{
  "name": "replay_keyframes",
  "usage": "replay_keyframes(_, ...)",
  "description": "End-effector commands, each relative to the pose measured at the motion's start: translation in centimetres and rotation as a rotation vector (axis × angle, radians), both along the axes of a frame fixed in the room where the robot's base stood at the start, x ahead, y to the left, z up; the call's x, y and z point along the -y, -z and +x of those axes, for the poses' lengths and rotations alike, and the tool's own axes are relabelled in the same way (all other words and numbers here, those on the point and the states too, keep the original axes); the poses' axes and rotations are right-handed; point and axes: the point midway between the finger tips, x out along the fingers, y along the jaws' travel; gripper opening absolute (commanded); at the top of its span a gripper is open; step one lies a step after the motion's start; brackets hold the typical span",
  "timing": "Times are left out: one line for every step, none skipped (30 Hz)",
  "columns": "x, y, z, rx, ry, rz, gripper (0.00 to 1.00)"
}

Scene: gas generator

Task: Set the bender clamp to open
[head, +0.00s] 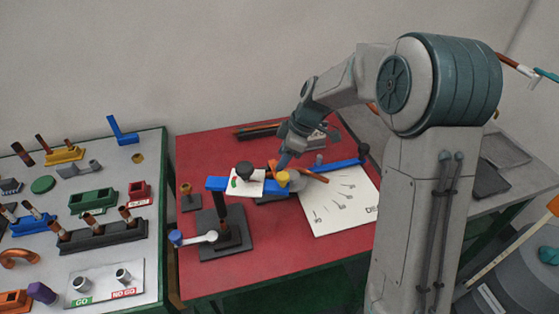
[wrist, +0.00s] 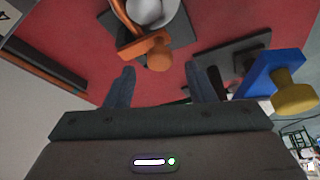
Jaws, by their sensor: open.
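The bender stands on the red table (head: 215,280). Its blue bar (head: 340,164) carries a yellow knob (head: 283,177), and an orange part (head: 312,175) lies beside it. In the wrist view, an orange arm with a round orange knob (wrist: 158,57) sits by a pale round die (wrist: 145,11). A blue piece with a yellow knob (wrist: 295,92) is at the right. I cannot tell for sure which part is the clamp. My gripper (wrist: 157,78) is open and empty, with the orange knob just beyond its fingertips, seemingly apart. In the head view my gripper (head: 284,161) partly hides the bender.
A white instruction sheet (head: 345,205) lies right of the bender. A grey table (head: 60,175) at the left holds several parts. The red table's front is clear.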

Motion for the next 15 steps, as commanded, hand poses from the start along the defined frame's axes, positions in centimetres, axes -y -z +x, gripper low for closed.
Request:
replay_keyframes(-0.3, 0.7, 0.0, -0.003, 0.0, 0.0, 0.5)
replay_keyframes(-0.5, 1.1, 0.0, -0.003, 0.0, 0.0, 0.5)
replay_keyframes(-0.7, 1.5, 0.0, -0.003, 0.0, 0.0, 0.5)
replay_keyframes(-0.8, 1.8, 0.1, -0.001, 0.001, 0.001, 0.5)
replay_keyframes(-0.9, 2.0, 0.1, -0.001, 0.001, 0.001, 0.5)
replay_keyframes(-1.0, 2.3, 0.1, -0.001, 0.001, 0.001, 0.5)
replay_keyframes(-1.0, 2.4, 0.1, -0.001, 0.001, 0.001, 0.5)
replay_keyframes(-1.1, 2.5, 0.1, -0.001, 0.002, 0.001, 0.5)
replay_keyframes(-1.1, 2.7, 0.1, 0.0, 0.002, 0.0, 0.5)
replay_keyframes(-1.1, 2.7, 0.1, 0.0, 0.002, 0.0, 0.5)
replay_keyframes(-1.1, 2.8, 0.1, 0.0, 0.002, 0.0, 0.5)
replay_keyframes(-1.1, 2.8, 0.2, 0.0, 0.002, 0.0, 0.5)
replay_keyframes(-1.1, 2.8, 0.2, 0.0, 0.002, 0.0, 0.5)
replay_keyframes(-1.1, 2.8, 0.2, 0.0, 0.002, 0.0, 0.5)
replay_keyframes(-1.1, 2.8, 0.1, 0.0, 0.002, 0.0, 0.5)
